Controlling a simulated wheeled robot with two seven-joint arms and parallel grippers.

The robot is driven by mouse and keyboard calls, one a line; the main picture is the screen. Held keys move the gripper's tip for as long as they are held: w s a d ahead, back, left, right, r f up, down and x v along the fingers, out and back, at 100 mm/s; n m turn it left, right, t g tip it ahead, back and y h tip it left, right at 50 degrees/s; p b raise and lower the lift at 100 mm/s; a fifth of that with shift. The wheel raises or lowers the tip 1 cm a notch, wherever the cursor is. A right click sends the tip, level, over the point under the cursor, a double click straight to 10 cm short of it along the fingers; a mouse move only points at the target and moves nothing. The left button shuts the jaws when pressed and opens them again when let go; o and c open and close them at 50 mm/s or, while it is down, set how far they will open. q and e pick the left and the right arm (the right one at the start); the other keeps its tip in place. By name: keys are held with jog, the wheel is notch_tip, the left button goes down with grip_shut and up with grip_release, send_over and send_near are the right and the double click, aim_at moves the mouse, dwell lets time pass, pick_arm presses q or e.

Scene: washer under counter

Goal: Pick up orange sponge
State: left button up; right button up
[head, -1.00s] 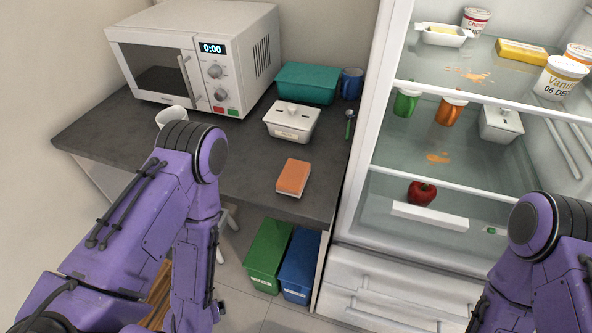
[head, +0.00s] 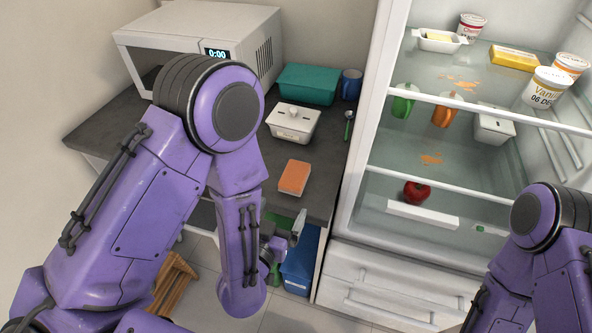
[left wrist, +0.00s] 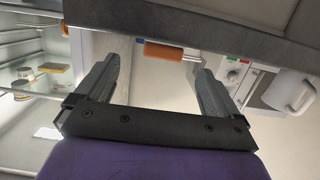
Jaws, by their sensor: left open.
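The orange sponge (head: 294,177) lies flat on the dark counter (head: 325,170), near its front edge. Its orange side is up and a paler layer shows along its lower edge. My left gripper (head: 287,236) is in front of the counter edge, below the sponge in the head view, partly hidden by my forearm. In the left wrist view its two fingers (left wrist: 157,75) are spread and empty. The sponge (left wrist: 164,51) shows beyond and between them at the counter edge, apart from the fingers. My right gripper is outside the view.
A white lidded box (head: 293,123), a teal box (head: 307,84), a blue mug (head: 351,85) and a green spoon (head: 348,124) stand or lie behind the sponge. The microwave (head: 262,45) is at the back left. A blue bin (head: 298,270) is below; the open fridge (head: 350,190) is right.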

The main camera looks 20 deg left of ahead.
aim_at(293, 178)
pick_arm(q)
jog(key=w+b, duration=0.2)
jog(key=b, duration=0.1)
jog(key=shift+w+t, duration=0.15)
jog(key=shift+t, duration=0.15)
jog(key=w, duration=0.3)
jog(key=shift+r, duration=0.15)
jog(key=w, duration=0.2)
jog(key=w+p, duration=0.2)
jog(key=w, duration=0.1)
jog(key=shift+w+a+f, duration=0.15)
jog(key=shift+w+f, duration=0.15)
jog(key=shift+f, duration=0.1)
jog(key=shift+w+f, duration=0.15)
jog(key=shift+c, duration=0.6)
jog(key=c, duration=0.9)
jog(key=shift+o, duration=0.2)
